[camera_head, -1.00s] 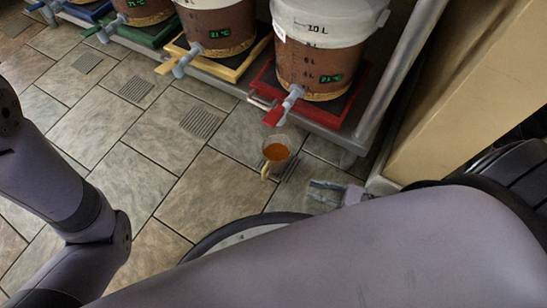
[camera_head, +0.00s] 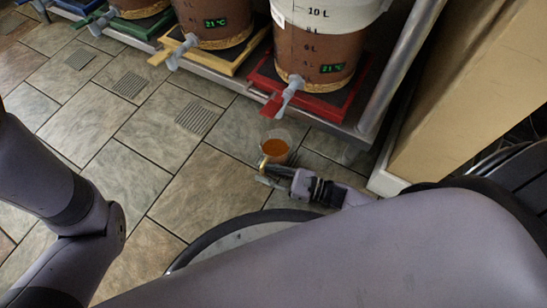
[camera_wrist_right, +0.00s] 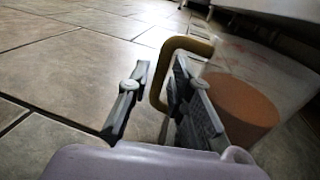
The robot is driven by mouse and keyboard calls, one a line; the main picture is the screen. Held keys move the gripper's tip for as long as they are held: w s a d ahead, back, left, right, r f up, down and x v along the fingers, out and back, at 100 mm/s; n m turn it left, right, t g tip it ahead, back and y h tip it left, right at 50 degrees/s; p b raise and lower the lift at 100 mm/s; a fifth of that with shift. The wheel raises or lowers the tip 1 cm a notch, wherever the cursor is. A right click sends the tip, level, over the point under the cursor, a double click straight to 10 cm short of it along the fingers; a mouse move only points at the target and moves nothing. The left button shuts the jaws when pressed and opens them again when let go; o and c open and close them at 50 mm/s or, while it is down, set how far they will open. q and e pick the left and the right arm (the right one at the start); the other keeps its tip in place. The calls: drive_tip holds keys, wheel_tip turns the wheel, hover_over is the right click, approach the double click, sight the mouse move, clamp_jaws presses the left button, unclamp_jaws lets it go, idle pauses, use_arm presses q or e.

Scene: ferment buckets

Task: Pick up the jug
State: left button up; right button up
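The jug (camera_head: 277,148) is a clear vessel of orange-brown liquid with a yellow handle, on the tiled floor below the red-trayed bucket. In the right wrist view, the jug (camera_wrist_right: 245,105) is at the right and its handle (camera_wrist_right: 157,85) faces my gripper. My right gripper (camera_head: 266,174) is at the handle side of the jug. In the wrist view, the right gripper (camera_wrist_right: 160,100) is open, with the upright bar of the handle between its fingers; contact cannot be told. My left arm shows at the left, but its gripper is out of view.
The bucket (camera_head: 318,60) stands on a red tray (camera_head: 325,110) on a metal rack, its tap above and near the jug. Several more buckets stand in a row to the left. A beige wall (camera_head: 460,80) is at the right. The floor (camera_head: 130,180) left of the jug is clear.

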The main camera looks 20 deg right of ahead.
drive_tip(key=shift+w+a+r, duration=0.1)
drive_tip(key=shift+w+a, duration=0.35)
drive_tip(key=shift+c, duration=0.5)
clamp_jaws()
